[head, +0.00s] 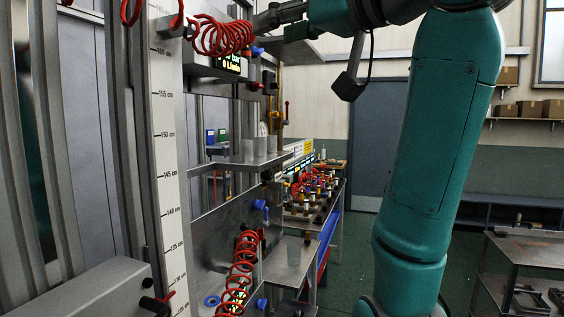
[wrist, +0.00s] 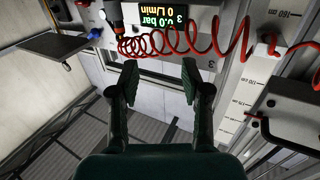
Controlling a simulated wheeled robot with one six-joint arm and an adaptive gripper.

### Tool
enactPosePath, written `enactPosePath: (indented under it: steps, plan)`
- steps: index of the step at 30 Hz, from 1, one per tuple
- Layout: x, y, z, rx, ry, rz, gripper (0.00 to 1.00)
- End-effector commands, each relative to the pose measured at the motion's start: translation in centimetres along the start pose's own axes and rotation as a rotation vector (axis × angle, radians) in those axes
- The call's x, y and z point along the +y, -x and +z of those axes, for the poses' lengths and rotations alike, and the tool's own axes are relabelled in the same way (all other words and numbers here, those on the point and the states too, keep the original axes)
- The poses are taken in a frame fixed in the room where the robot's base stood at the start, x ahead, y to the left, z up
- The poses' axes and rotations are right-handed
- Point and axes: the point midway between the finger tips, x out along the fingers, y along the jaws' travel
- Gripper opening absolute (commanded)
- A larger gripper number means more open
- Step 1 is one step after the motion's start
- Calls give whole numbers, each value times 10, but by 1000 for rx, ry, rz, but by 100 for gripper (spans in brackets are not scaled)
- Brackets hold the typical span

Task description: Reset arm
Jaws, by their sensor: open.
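My teal arm (head: 430,150) rises at the right of centre in the head view and bends left along the top edge. In the wrist view my gripper (wrist: 160,82) is open, with two green-padded fingers apart and nothing between them. It points toward a panel with a lit display (wrist: 160,18) reading 0.0 bar and 0 L/min. A red coiled hose (wrist: 185,42) runs across the panel just beyond the fingertips. In the head view the hose (head: 222,36) hangs at the upper left, and the gripper's fingers cannot be made out there.
A vertical centimetre scale (head: 166,150) stands at the left. A metal shelf (head: 245,162) juts from the panel below the upper hose. A second red coiled hose (head: 240,270) hangs lower.

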Motion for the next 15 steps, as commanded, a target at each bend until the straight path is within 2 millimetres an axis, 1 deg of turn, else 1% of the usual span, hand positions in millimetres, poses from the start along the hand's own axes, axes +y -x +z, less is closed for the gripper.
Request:
enactPosePath:
  steps: [8, 11, 14, 15]
  plan:
    - [17, -16, 30, 3, -36, 13, 47]
    - [26, -24, 46, 6, -52, 20, 47]
    - [35, -32, 65, 9, -72, 28, 47]
    - [40, -36, 74, 10, -82, 33, 47]
